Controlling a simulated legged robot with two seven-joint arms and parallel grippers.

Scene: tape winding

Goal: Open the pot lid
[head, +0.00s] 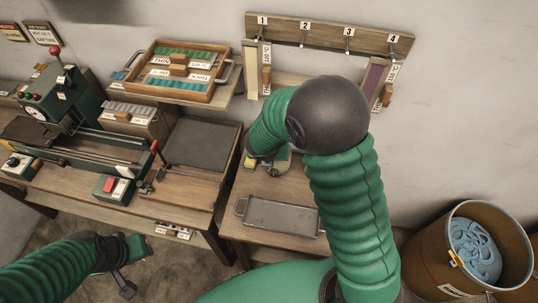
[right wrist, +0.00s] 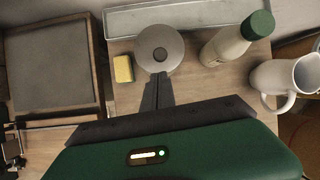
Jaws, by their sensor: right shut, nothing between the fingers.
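The pot is a small round grey vessel seen from above in the right wrist view, with its lid (right wrist: 159,50) on top and a small knob in the lid's middle. My right gripper (right wrist: 158,76) is shut and empty, its fingertips at the near edge of the lid in that view. I cannot tell whether they touch it. In the head view my right arm hides the pot and most of the right gripper. My left gripper (head: 124,284) hangs low at the left, in front of the bench and away from the pot; its jaw opening is unclear.
A yellow sponge (right wrist: 123,69) lies left of the pot. A metal tray (head: 281,215) sits near the table's front. A barrel (head: 519,240) stands at the right.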

